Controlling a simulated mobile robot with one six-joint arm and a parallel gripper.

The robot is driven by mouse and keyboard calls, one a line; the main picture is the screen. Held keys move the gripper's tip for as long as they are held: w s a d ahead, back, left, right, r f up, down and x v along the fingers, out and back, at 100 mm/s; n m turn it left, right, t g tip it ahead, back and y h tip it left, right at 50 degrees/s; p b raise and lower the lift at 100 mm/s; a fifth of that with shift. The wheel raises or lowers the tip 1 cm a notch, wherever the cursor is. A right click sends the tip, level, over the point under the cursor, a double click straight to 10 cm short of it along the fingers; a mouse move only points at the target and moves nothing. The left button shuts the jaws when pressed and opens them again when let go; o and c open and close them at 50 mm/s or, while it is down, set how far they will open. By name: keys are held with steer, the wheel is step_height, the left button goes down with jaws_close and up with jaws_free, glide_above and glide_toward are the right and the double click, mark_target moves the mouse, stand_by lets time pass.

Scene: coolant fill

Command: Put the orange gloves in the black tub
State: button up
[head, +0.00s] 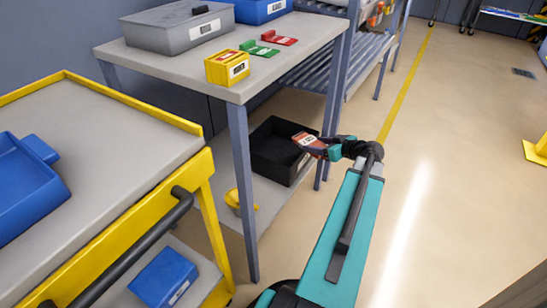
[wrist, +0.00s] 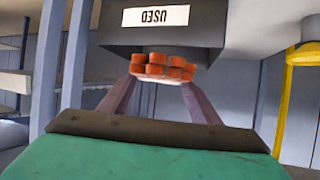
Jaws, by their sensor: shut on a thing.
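The black tub (head: 290,172) stands on the lower shelf of the grey table, open at the top. In the wrist view its dark wall (wrist: 118,38) shows with a white USED label, upside down. My gripper (head: 328,145) is shut on the orange gloves (head: 308,142), at the tub's right side in the head view. In the wrist view the orange fingers of the gloves (wrist: 163,68) show between the jaws, in front of the tub wall. I cannot tell whether the gloves touch the tub. The tub's inside looks empty where it shows.
The tabletop (head: 150,62) is above the tub, with a grey case (head: 165,35), a yellow box (head: 227,68) and red and green items. A table leg (head: 243,190) stands left of the tub. A yellow object (head: 236,199) lies on the lower shelf.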

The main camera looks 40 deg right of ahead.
steer(key=shift+w, duration=0.15)
steer(key=shift+w+a+p, duration=0.2)
steer(key=shift+a+p, duration=0.15)
steer(key=w+a+p, duration=0.3)
steer(key=a+p, duration=0.1)
steer(key=a, duration=0.3)
steer(key=shift+w+m+h, duration=0.25)
steer(key=shift+m+h, duration=0.05)
steer(key=shift+h, duration=0.1)
steer(key=shift+w+d+f, duration=0.1)
steer(key=w+d+f+b, duration=0.1)
steer(key=w+d+b, duration=0.3)
steer(key=w+d, duration=0.6)
steer(key=shift+w+d+f, duration=0.15)
steer(key=shift+w, duration=0.2)
stand_by(0.5)
